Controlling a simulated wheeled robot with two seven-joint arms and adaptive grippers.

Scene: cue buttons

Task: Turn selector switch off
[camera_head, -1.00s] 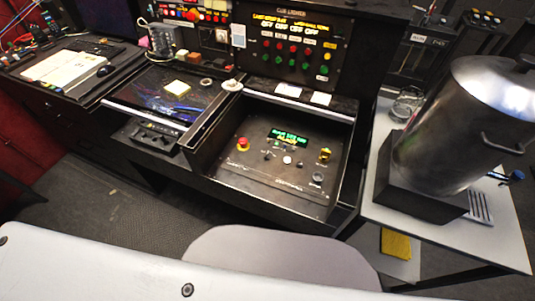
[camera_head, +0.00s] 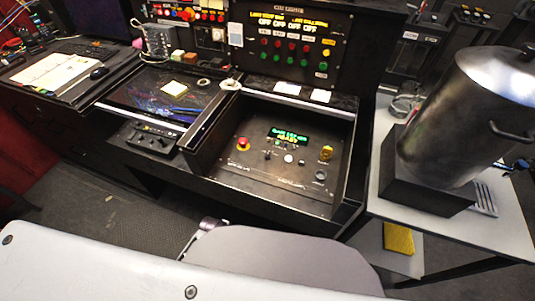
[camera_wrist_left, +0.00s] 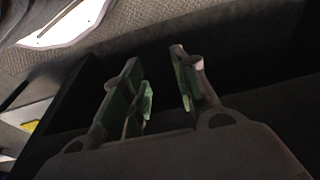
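The sloped control panel (camera_head: 262,173) in the middle of the head view carries a red mushroom button (camera_head: 243,144), a lit green display (camera_head: 289,136), a white round button (camera_head: 288,159), a yellow knob-like control (camera_head: 326,153) and a grey round control (camera_head: 320,175). Which control is the selector switch, and its setting, are too small to tell. My left gripper (camera_wrist_left: 155,58) is open and empty in the left wrist view, with carpet beyond it and no panel in sight. A small metallic part (camera_head: 205,231) shows low in the head view; I cannot tell what it is. My right gripper is not in view.
An upright panel (camera_head: 292,45) with coloured buttons stands behind the control panel. A large metal pot (camera_head: 458,120) stands on a side table (camera_head: 383,190) at right. A grey rounded shape (camera_head: 280,262) and a white surface (camera_head: 90,270) fill the bottom. Carpet (camera_head: 110,205) is clear at lower left.

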